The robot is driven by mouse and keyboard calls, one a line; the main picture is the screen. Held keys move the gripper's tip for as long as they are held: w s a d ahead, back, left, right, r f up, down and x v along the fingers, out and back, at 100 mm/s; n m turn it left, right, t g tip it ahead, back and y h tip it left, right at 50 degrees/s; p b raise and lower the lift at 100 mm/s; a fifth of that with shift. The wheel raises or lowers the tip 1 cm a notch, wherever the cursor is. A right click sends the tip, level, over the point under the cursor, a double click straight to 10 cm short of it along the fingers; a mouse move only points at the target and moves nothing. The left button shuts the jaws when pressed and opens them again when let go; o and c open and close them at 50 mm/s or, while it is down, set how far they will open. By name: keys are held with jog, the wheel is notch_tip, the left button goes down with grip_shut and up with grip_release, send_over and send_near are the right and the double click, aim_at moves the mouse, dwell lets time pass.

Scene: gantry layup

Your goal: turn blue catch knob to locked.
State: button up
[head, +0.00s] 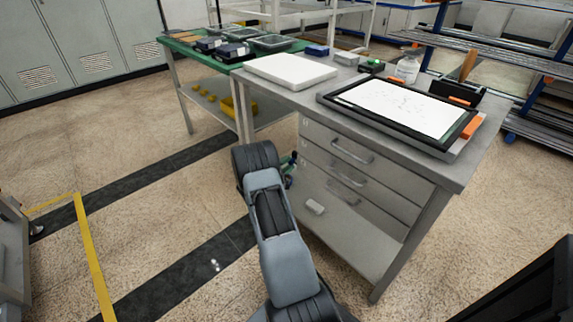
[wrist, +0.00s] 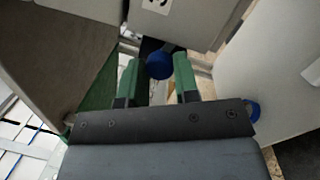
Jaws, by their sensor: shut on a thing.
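The blue catch knob (wrist: 159,65) shows in the wrist view below a grey panel with a white label. My gripper (wrist: 158,72) has green fingers on either side of the knob and is shut on it. How far the knob is turned cannot be told. In the head view my gripper (head: 290,166) is mostly hidden behind my own arm, beside the left end of the grey drawer bench (head: 440,170). The knob is hidden there.
A second blue round part (wrist: 254,110) shows right of my gripper in the wrist view. Grey panels stand close on both sides. In the head view a green-topped table (head: 190,48) adjoins the bench at the back left. Open floor lies to the left.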

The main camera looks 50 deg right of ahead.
jog(key=shift+n+t+p, duration=0.3)
jog(key=shift+n+p, duration=0.05)
jog(key=shift+n, duration=1.85)
jog(key=o, duration=0.9)
jog(key=a+p, duration=0.1)
jog(key=a, duration=0.3)
jog(key=a+f, duration=0.1)
jog(key=a, duration=0.4)
jog(key=a+f+p, duration=0.1)
jog(key=a, duration=0.3)
jog(key=shift+w+a+p, duration=0.3)
jog(key=shift+w+a, duration=0.05)
jog(key=shift+w, duration=0.05)
jog(key=shift+r, duration=0.1)
